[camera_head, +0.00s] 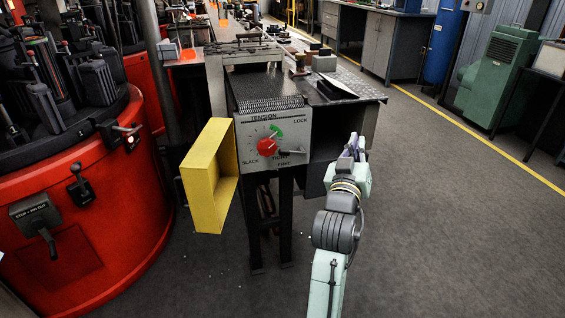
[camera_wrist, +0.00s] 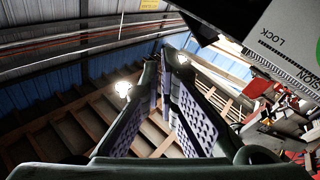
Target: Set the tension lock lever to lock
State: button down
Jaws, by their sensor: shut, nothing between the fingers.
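The grey tension panel (camera_head: 245,128) stands upright on the front of the workbench. Its tension lock lever (camera_head: 292,152) is a short pale handle at the panel's right side, lying roughly level and pointing right. The word LOCK is above it and FREE is just below. My gripper (camera_head: 354,143) is to the right of the panel, apart from the lever. In the wrist view my gripper (camera_wrist: 170,58) has its fingers together at the tips with nothing held. The panel (camera_wrist: 285,35) shows there at the upper right with the word LOCK; the lever cannot be made out.
A red knob (camera_head: 267,147) with a green-marked dial sits left of the lever. A yellow open box-like guard (camera_head: 203,165) juts out left of the panel. A red round machine (camera_head: 90,220) stands at the far left. The floor (camera_head: 450,230) to the right is clear.

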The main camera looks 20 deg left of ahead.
jog(key=w+d+f+n+t+h, duration=0.1)
jog(key=w+d+f+n+h, duration=0.1)
jog(key=d+f+n+h, duration=0.35)
jog(key=s+a+f+n+g+y, duration=0.1)
jog(key=a+f+n+y, duration=0.7)
jog(key=a+n, duration=0.3)
jog(key=s+a+f+n+g+y, duration=0.2)
jog(key=a+f+n+y, duration=0.6)
jog(key=n, duration=1.1)
jog(key=a+f, duration=0.1)
jog(key=a, duration=0.2)
jog(key=shift+s+a+f, duration=0.15)
jog(key=shift+a+f, duration=0.1)
jog(key=shift+a, duration=0.1)
jog(key=shift+r+y, duration=0.1)
jog(key=shift+y, duration=0.15)
